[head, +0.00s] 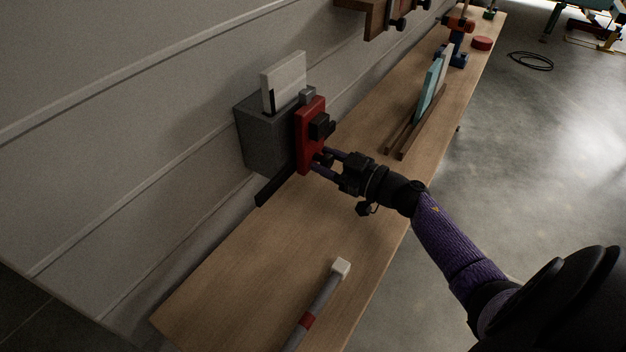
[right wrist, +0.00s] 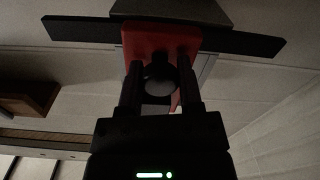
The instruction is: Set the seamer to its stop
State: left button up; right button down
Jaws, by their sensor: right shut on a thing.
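The seamer appears to be the grey box (head: 265,138) against the wall, with a red plate (head: 311,120) on its front. A black block (head: 321,126) sits on the red plate. A long dark bar (head: 274,187) runs low along the box; it spans both sides in the right wrist view (right wrist: 85,29). My right gripper (head: 319,161) reaches the lower part of the red plate. Its two fingers are shut on a dark rounded part, likely a knob (right wrist: 160,74), in front of the red plate (right wrist: 150,38). The fingers partly hide it. My left gripper is out of view.
A white panel (head: 284,82) stands at the box's top. A grey rod with a white end (head: 341,268) lies on the wooden bench (head: 255,265) in front. Teal panels (head: 429,92) stand in a wooden rack further along. A brown wall shelf (head: 376,18) hangs above.

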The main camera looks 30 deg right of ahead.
jog(key=d, duration=0.1)
jog(key=w+d+b, duration=0.1)
jog(key=d, duration=0.1)
jog(key=shift+w+d, duration=0.15)
jog(key=shift+d, duration=0.05)
jog(key=c, duration=0.7)
grip_release()
jog(key=o, duration=0.4)
jog(key=shift+d, duration=0.15)
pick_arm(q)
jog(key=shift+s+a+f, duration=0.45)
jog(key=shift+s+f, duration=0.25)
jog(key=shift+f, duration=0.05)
pick_arm(e)
jog(key=shift+o, duration=0.2)
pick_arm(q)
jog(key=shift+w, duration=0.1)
